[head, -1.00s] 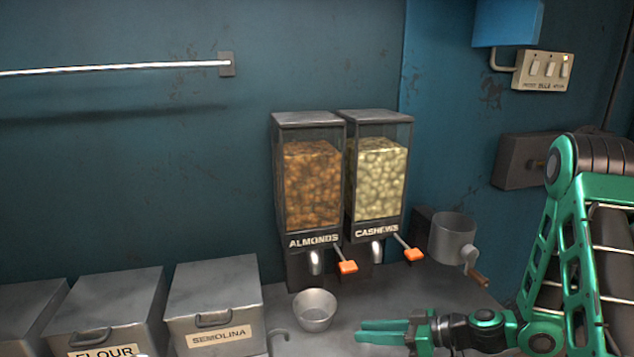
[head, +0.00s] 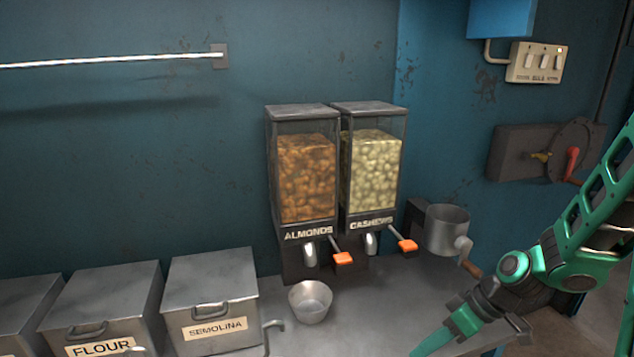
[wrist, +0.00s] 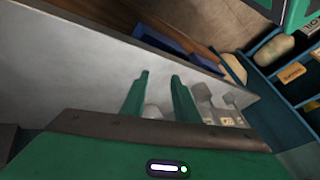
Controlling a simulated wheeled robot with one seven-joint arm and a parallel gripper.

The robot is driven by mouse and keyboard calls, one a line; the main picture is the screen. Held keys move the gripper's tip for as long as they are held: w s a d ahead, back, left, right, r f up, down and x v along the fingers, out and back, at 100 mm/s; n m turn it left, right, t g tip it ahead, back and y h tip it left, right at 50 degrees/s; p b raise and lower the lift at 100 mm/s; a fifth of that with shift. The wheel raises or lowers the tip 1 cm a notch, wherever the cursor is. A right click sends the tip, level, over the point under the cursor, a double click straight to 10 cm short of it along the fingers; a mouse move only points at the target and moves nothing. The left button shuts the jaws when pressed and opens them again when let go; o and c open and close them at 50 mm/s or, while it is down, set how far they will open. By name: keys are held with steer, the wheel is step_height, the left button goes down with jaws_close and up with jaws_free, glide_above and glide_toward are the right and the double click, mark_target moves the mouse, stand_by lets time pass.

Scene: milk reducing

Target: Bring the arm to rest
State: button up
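My green gripper (head: 432,343) is at the lower right of the head view, pointing down and left over the front of the counter. In the wrist view its two fingers (wrist: 160,85) stand apart with a gap between them and nothing held there. My arm reaches in from the right edge of the head view. A small metal cup (head: 311,302) stands on the counter below the almonds dispenser (head: 305,180), to the left of my gripper and apart from it.
A cashews dispenser (head: 372,172) with an orange lever stands beside the almonds one. A metal grinder (head: 447,231) with a crank is to its right. Lidded semolina (head: 212,292) and flour (head: 103,305) bins stand at the left. A switch panel (head: 537,63) is on the wall.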

steer(key=s+d+r+m+h, duration=0.3)
steer(key=s+d+r+m, duration=0.4)
steer(key=s+d, duration=0.1)
steer(key=s+d+r+m+g+h, duration=0.1)
steer(key=s+d+r+m+h, duration=0.2)
steer(key=s+d+r+m, duration=0.4)
steer(key=s+d, duration=0.2)
steer(key=s, duration=0.2)
steer(key=shift+d, duration=0.15)
